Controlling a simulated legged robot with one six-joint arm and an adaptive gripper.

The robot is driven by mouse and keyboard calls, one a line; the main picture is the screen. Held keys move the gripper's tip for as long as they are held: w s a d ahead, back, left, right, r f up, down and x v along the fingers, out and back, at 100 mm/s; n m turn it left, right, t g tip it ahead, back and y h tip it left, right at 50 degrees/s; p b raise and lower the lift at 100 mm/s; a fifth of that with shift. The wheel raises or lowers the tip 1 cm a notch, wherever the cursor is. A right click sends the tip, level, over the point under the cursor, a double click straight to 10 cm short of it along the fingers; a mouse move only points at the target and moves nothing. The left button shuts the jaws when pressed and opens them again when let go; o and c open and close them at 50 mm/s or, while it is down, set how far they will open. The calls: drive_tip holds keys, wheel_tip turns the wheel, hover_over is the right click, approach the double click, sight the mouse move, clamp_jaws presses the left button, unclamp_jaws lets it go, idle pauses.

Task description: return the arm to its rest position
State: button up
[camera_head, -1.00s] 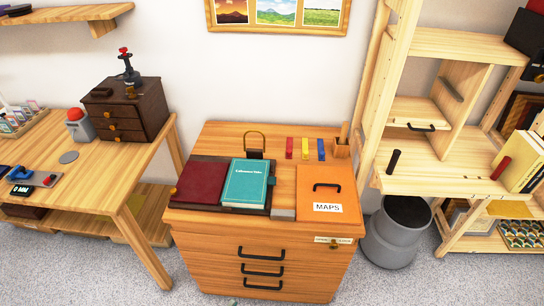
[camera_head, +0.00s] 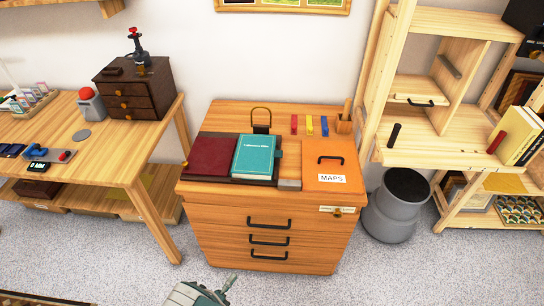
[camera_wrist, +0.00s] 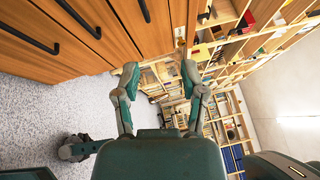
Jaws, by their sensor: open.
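My gripper (camera_wrist: 159,78) shows in the wrist view with its two grey-green fingers apart and nothing between them. It points past the wooden drawer cabinet (camera_wrist: 75,40), whose front fills the upper left of that view. In the head view, part of my arm's end (camera_head: 200,293) shows at the bottom edge, low in front of the cabinet (camera_head: 262,228). The rest of the arm is out of that view. The gripper appears apart from the cabinet, though the exact gap cannot be told.
A teal book (camera_head: 255,157), a dark red book (camera_head: 213,156) and an orange MAPS panel (camera_head: 331,176) are on the cabinet top. A desk (camera_head: 140,160) stands left. A grey bin (camera_head: 392,210) and wooden shelves (camera_head: 455,150) stand right. Speckled floor (camera_head: 330,292) is open in front.

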drive_tip(key=w+d+r+m+g+h, duration=0.1)
drive_tip(key=w+d+r+m+g, duration=0.15)
drive_tip(key=r+m+g, duration=0.4)
drive_tip(key=w+d+r+m+g+h, duration=0.15)
drive_tip(key=w+r+m, duration=0.25)
drive_tip(key=r, duration=0.5)
drive_tip(key=w+d+r+m+g, duration=0.3)
drive_tip(key=r+m, duration=0.3)
drive_tip(key=r, duration=0.1)
drive_tip(key=s+d+r+m+g+y, duration=0.1)
drive_tip(key=d+r+m+g+y, duration=0.15)
drive_tip(key=d+r+m, duration=0.45)
drive_tip(key=s+d+r+m+g+y, duration=0.2)
drive_tip(key=d+r+m+y, duration=0.15)
drive_tip(key=r, duration=0.55)
drive_tip(key=s+d+r+m+t+y, duration=0.2)
drive_tip(key=s+d+r+m, duration=0.3)
drive_tip(key=s+m, duration=0.3)
drive_tip(key=s+d+r+m+t+y, duration=0.3)
drive_tip(key=s+d+r+m+y, duration=0.2)
drive_tip(key=s+r+m, duration=0.3)
drive_tip(key=shift+s+d+r+m, duration=0.3)
drive_tip(key=shift+s+d+m, duration=0.2)
drive_tip(key=shift+m, duration=0.5)
